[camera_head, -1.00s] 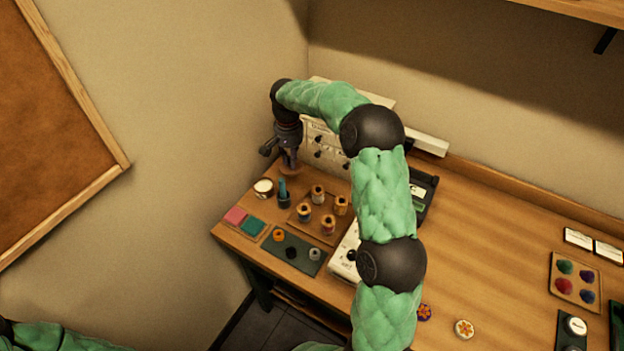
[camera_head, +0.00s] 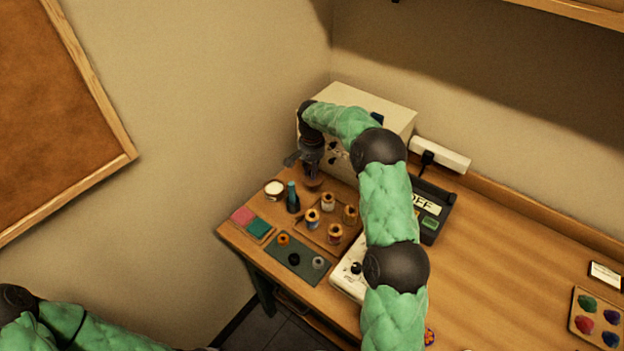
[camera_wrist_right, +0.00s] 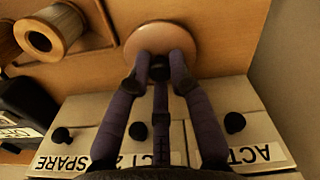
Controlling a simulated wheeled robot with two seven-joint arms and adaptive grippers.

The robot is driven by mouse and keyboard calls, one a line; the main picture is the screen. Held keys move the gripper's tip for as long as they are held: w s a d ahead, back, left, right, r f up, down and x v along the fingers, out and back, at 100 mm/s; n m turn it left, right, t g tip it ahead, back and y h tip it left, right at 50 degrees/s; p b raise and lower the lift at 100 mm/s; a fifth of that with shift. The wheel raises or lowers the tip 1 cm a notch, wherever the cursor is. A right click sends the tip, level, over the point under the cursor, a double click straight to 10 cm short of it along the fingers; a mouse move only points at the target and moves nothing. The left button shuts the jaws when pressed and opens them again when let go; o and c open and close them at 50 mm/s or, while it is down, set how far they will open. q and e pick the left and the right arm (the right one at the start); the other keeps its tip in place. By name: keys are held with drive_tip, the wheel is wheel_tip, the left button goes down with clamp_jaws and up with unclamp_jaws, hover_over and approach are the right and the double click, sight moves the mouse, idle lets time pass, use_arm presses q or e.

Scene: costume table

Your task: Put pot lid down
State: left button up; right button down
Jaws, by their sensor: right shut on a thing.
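My right gripper (camera_head: 313,178) is shut on the pot lid, over the back left of the table near a cream cabinet. In the right wrist view the lid is a round, pale brown disc (camera_wrist_right: 150,36), with the fingers closed around a dark knob at its middle. In the head view the lid is mostly hidden by the gripper. I cannot tell whether it touches the table. A small round pot (camera_head: 274,188) with a white top stands to the left of the gripper. My left arm shows at the bottom left; its gripper is out of view.
A dark teal bottle (camera_head: 292,199) stands close in front of the gripper. Several thread spools sit on a wooden tray (camera_head: 322,240). The cream cabinet (camera_head: 385,107) with dark knobs stands right behind the gripper. A green mat (camera_head: 306,270) lies in front.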

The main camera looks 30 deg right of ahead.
drive_tip(key=shift+f, duration=1.9)
drive_tip(key=shift+f+b, duration=0.1)
drive_tip(key=shift+b, duration=0.2)
drive_tip(key=c, duration=1.1)
unclamp_jaws()
wheel_tip(320, 180, up, 12)
drive_tip(key=shift+r+p, duration=0.1)
drive_tip(key=shift+p, duration=1.05)
